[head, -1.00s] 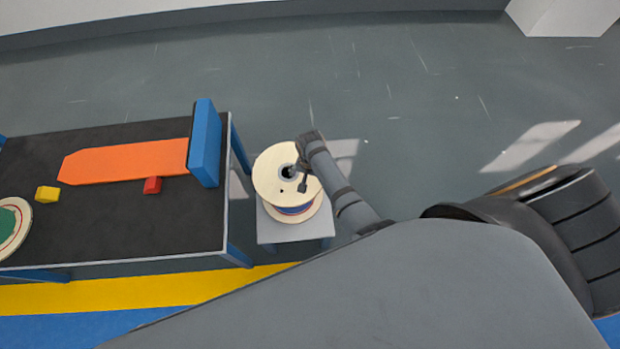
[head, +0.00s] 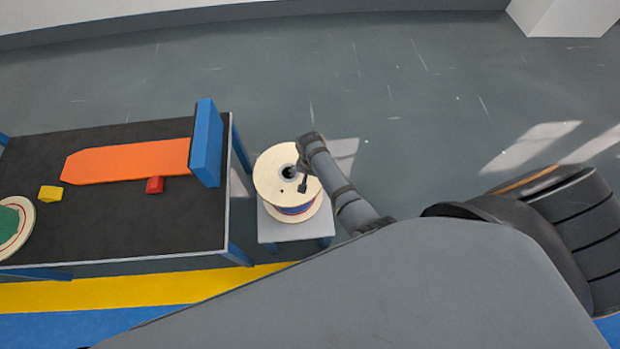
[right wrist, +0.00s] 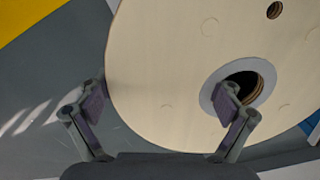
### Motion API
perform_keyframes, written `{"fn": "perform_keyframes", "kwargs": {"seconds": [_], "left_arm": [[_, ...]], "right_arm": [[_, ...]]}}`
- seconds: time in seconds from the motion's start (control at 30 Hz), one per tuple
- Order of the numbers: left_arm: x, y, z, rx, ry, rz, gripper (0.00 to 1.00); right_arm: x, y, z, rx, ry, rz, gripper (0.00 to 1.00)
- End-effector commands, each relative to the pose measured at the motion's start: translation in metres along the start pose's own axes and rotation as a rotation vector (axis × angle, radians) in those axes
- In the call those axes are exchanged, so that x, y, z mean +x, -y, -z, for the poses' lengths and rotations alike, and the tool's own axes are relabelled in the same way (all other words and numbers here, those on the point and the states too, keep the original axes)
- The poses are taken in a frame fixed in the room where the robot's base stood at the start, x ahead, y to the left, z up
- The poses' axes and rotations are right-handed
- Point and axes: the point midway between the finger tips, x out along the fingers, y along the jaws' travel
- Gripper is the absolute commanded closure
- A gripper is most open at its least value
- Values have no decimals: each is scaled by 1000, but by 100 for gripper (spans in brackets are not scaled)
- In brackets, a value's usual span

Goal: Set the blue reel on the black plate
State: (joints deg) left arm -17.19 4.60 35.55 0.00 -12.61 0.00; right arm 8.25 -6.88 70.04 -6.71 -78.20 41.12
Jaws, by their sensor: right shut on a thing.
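The blue reel (head: 288,172) has pale wooden flanges, with blue winding showing below the upper one. It appears upright on a small grey stand (head: 283,231). My right gripper (head: 300,176) is at its upper flange. In the right wrist view, the gripper (right wrist: 161,95) is shut across the flange of the reel (right wrist: 165,60), one finger at the centre hole and the other outside the rim. My left gripper is not in view. I cannot make out a separate black plate; the only black surface is the tabletop (head: 150,225).
A narrow gap separates the table from the stand.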

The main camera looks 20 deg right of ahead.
Motion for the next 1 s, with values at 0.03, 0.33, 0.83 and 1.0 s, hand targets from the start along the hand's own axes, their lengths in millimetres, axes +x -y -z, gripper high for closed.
{"fn": "perform_keyframes", "kwargs": {"seconds": [0.03,0.33,0.83,1.0], "left_arm": [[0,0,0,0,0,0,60],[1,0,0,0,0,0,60],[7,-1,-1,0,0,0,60],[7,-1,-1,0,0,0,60]], "right_arm": [[-1,1,1,0,-2,3,71],[0,1,1,0,-2,2,71],[9,1,1,0,-2,2,71],[10,1,1,0,-2,2,0]]}}
